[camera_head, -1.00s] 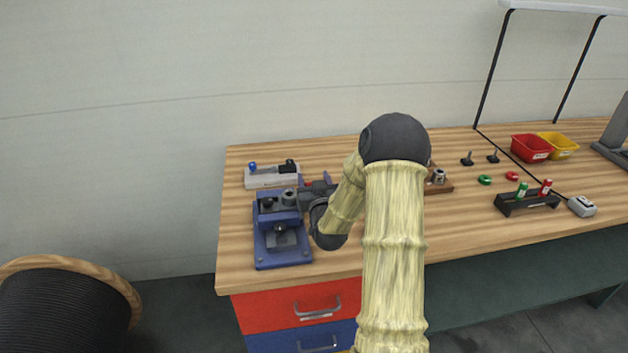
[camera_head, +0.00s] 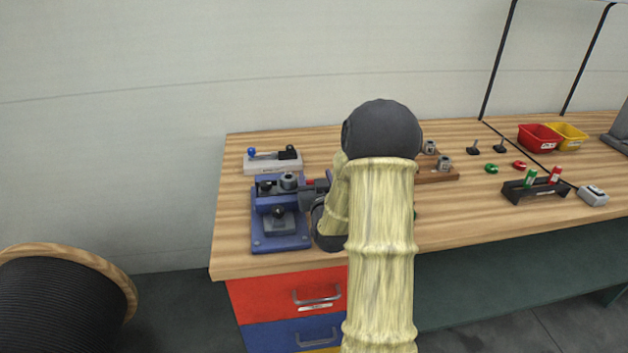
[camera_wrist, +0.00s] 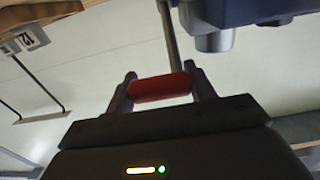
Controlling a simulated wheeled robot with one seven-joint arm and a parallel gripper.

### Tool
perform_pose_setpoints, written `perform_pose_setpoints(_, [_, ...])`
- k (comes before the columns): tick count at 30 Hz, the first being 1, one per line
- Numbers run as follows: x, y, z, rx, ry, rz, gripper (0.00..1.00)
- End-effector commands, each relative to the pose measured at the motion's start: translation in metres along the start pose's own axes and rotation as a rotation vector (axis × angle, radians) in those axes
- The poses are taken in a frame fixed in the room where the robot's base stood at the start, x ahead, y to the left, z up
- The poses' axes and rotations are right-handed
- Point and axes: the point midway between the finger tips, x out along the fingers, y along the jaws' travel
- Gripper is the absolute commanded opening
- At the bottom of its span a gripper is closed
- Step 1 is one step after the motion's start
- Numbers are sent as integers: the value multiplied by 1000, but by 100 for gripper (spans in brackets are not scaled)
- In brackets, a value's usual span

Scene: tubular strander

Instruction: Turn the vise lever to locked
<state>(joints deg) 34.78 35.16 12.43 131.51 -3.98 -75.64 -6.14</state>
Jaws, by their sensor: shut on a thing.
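The blue vise (camera_head: 262,240) stands at the left front of the wooden bench in the head view. Its blue body and a metal cylinder show upside down at the top of the wrist view (camera_wrist: 250,12). The vise lever is a metal rod with a red grip (camera_wrist: 160,88). My gripper (camera_wrist: 160,80) is shut on this red grip, one finger at each end. In the head view my gripper (camera_head: 316,192) is at the right side of the vise, and my arm hides part of it. Only a speck of the red grip shows there. I cannot read the lever's locked mark.
A grey block with a blue and a black knob (camera_head: 273,168) sits just behind the vise. A wooden block with metal parts (camera_head: 436,173), a black rack (camera_head: 535,191) and red and yellow bins (camera_head: 540,138) are to the right. A cable reel (camera_head: 65,300) stands on the floor at left.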

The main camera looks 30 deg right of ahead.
Motion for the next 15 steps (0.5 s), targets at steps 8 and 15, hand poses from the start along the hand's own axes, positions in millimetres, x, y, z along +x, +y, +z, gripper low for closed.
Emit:
perform_pose_setpoints(8, [-3, -1, 3, 0, -7, -2, 13])
perform_pose_setpoints(15, [-3, -1, 2, 0, -5, -2, 76])
